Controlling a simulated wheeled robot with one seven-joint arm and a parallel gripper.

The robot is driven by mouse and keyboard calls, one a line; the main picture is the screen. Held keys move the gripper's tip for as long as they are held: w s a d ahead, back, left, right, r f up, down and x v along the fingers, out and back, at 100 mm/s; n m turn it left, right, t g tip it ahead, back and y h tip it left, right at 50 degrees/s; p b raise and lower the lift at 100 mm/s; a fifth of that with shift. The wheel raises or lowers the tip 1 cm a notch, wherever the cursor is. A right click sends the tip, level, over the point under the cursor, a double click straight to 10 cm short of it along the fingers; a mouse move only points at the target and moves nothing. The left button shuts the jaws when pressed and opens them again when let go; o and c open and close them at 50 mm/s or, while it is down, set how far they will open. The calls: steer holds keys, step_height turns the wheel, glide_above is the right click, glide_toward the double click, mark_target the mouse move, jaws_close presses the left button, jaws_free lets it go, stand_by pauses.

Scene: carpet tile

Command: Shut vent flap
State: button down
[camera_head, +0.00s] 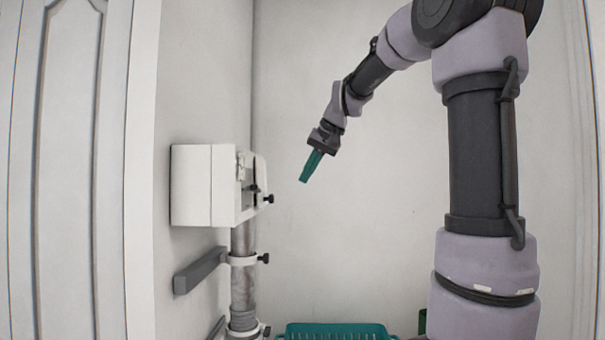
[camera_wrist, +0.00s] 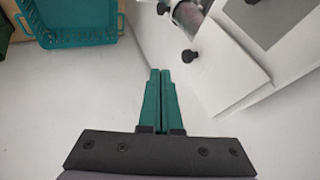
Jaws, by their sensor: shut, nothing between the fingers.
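A white vent box (camera_head: 192,185) is mounted on the left wall, with a flexible grey duct (camera_head: 243,240) running down from it. Its right side carries a white plate, probably the flap (camera_head: 262,180), with a black knob (camera_head: 268,198) beside it. In the wrist view a white panel of the box (camera_wrist: 225,80) and a black knob (camera_wrist: 189,56) show at upper right. I cannot tell from these views how far the flap stands open. My gripper (camera_head: 303,180) has green fingers, shut and empty, in the air right of the box. Its fingertips also show in the wrist view (camera_wrist: 160,72), apart from the box.
A teal basket (camera_head: 335,331) stands low at the back; it also shows in the wrist view (camera_wrist: 68,43). A grey bracket (camera_head: 200,270) and clamps with black knobs (camera_head: 263,258) hold the duct. The space between gripper and box is clear.

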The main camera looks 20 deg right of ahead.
mark_target(273, 199)
steer(key=w+a+f, duration=0.5)
steer(key=a, duration=0.1)
steer(key=shift+f, duration=0.2)
steer(key=shift+w+a+f, duration=0.1)
steer(key=shift+a+f, duration=0.1)
steer(key=shift+a, duration=0.5)
